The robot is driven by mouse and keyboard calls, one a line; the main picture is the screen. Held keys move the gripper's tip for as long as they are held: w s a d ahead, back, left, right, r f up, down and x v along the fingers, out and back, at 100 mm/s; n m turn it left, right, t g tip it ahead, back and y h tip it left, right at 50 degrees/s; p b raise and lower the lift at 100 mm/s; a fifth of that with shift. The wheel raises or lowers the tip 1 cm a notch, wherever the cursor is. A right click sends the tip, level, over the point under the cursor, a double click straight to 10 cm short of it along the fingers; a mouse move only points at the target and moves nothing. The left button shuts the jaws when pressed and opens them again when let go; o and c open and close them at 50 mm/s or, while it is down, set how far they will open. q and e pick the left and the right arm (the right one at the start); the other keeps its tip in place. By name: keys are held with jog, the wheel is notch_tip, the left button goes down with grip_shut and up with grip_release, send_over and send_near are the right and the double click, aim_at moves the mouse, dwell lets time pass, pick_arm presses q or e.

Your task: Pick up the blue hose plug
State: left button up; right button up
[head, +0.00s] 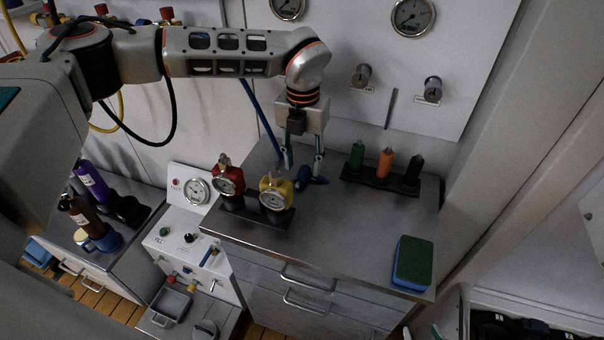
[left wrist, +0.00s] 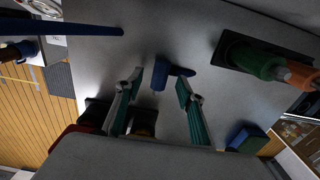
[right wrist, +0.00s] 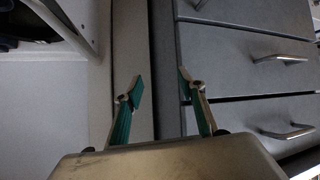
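The blue hose plug (head: 304,178) lies on its side on the grey metal worktop (head: 345,215), between the yellow regulator and the plug rack. In the left wrist view the plug (left wrist: 161,72) shows between and just beyond my left fingertips, with a short arm pointing right. My left gripper (head: 302,166) reaches down from above, open around or just above the plug; I cannot tell whether a finger touches it. My left gripper (left wrist: 160,83) holds nothing. My right gripper (right wrist: 155,82) is open and empty, facing the drawer fronts.
A rack (head: 381,181) with green, orange and black plugs stands right of the plug. Red (head: 228,178) and yellow (head: 275,194) regulators stand on its left. A blue and green sponge (head: 412,262) lies near the front right corner. A blue hose (head: 259,115) hangs behind.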

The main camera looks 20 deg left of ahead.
pick_arm(q)
jog(key=shift+f, duration=1.4)
grip_shut()
jog(key=shift+r, duration=0.15)
